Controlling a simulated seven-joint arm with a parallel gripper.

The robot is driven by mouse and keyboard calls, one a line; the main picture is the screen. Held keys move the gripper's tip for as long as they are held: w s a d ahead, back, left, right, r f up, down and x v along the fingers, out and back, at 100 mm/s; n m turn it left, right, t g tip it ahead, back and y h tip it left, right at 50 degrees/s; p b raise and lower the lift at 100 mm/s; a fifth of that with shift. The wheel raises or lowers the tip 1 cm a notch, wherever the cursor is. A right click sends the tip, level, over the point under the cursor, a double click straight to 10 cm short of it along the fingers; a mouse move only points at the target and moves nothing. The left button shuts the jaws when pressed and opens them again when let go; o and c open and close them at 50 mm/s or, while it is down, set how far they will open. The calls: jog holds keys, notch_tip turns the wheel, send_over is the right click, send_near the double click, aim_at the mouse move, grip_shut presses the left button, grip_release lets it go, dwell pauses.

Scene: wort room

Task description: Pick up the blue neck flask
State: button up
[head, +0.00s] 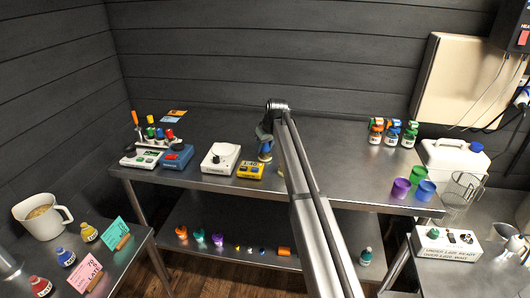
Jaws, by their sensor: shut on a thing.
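The blue neck flask (265,149) is a small vessel with a blue band and a yellowish lower part. It is on or just above the back table, right of the yellow device; I cannot tell whether its base touches the top. My gripper (264,136) points down from above and is shut on its upper part. My arm hides the area just right of it, and the fingers are too small to see clearly.
A yellow device (250,170) and a white round-topped device (220,158) stand close on the left. Several labelled bottles (392,132) and purple, blue and green cups (401,188) stand on the right. The steel table (340,150) is bare between. A lower shelf (215,220) holds small items.

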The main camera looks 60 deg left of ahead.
notch_tip(320, 180, up, 8)
jog(key=shift+f, duration=0.2)
jog(key=s+a+r, duration=0.4)
jog(key=s+a, duration=0.5)
jog(key=s, duration=0.4)
jog(key=shift+s, duration=0.3)
jog(key=shift+a, duration=0.1)
jog(key=shift+f, duration=0.15)
jog(key=shift+f, duration=2.7)
